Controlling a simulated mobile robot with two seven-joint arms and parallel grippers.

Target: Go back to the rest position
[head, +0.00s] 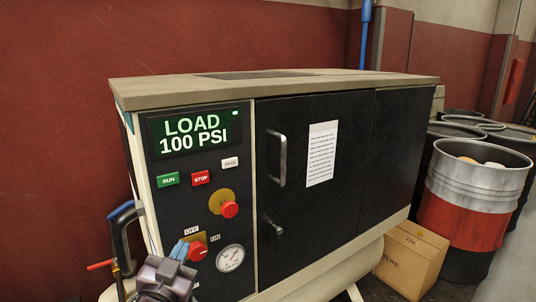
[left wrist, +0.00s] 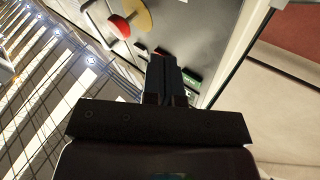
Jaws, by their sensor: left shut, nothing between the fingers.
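My left gripper (head: 181,250) is at the lower left of the head view, in front of the control panel, just left of the red switch (head: 198,252) with its OFF and ON labels. I cannot tell if it touches the switch or which way the switch points. In the left wrist view its two dark fingers (left wrist: 163,72) are together with nothing between them. The red mushroom button (head: 230,209) on its yellow disc is above and right of the gripper; it also shows in the left wrist view (left wrist: 119,26). My right gripper is in neither view.
The black compressor cabinet (head: 345,225) has a screen (head: 195,134) reading LOAD 100 PSI, RUN (head: 168,180) and STOP (head: 201,178) buttons, a gauge (head: 230,258) and a protruding door handle (head: 277,160). A cardboard box (head: 412,260) and several drums (head: 470,205) stand at right.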

